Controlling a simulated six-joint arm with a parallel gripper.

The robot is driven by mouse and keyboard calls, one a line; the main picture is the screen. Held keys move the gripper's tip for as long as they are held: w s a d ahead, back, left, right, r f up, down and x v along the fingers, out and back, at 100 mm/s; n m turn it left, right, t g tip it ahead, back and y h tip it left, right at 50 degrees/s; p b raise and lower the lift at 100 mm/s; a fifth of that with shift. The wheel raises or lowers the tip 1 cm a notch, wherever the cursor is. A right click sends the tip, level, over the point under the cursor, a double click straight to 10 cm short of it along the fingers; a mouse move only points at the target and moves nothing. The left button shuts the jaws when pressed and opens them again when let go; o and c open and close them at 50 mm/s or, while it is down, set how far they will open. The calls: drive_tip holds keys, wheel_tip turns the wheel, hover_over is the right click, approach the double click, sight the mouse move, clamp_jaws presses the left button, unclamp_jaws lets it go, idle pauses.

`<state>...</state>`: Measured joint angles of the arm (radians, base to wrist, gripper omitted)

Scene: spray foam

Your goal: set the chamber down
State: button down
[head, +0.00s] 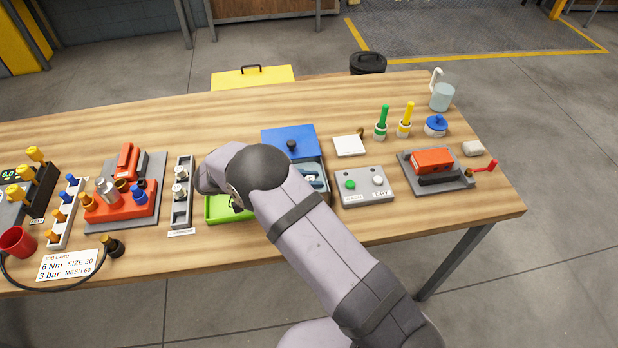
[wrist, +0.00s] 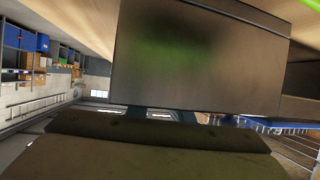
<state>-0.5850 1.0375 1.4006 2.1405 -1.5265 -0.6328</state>
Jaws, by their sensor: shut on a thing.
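My gripper (head: 237,204) is low over the green tray (head: 216,211), mostly hidden behind my own arm in the head view. It is shut on the chamber, which the arm and fingers hide. In the wrist view a broad dark finger (wrist: 200,60) fills the middle, with a green tint on its face. Whether the held chamber touches the tray cannot be seen. A narrow grey rack (head: 181,211) stands left of the tray with small pale-topped pieces in it and a label in front.
A blue box (head: 289,138) stands behind the tray, with a blue-walled bin (head: 317,173) beside my arm. A grey button box (head: 364,188) is to the right. A red fixture (head: 124,207) is left of the rack. The front right of the table is clear.

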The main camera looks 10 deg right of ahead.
drive_tip(key=shift+f, duration=0.15)
drive_tip(key=c, duration=1.9)
unclamp_jaws()
drive_tip(key=shift+o, duration=0.2)
drive_tip(key=shift+r, duration=0.25)
drive_tip(key=b+v, duration=0.3)
drive_tip(key=v, duration=0.7)
drive_tip(key=shift+a+f+b, duration=0.1)
drive_tip(key=shift+a+b, duration=0.1)
drive_tip(key=shift+b, duration=0.2)
drive_tip(key=shift+v, duration=0.85)
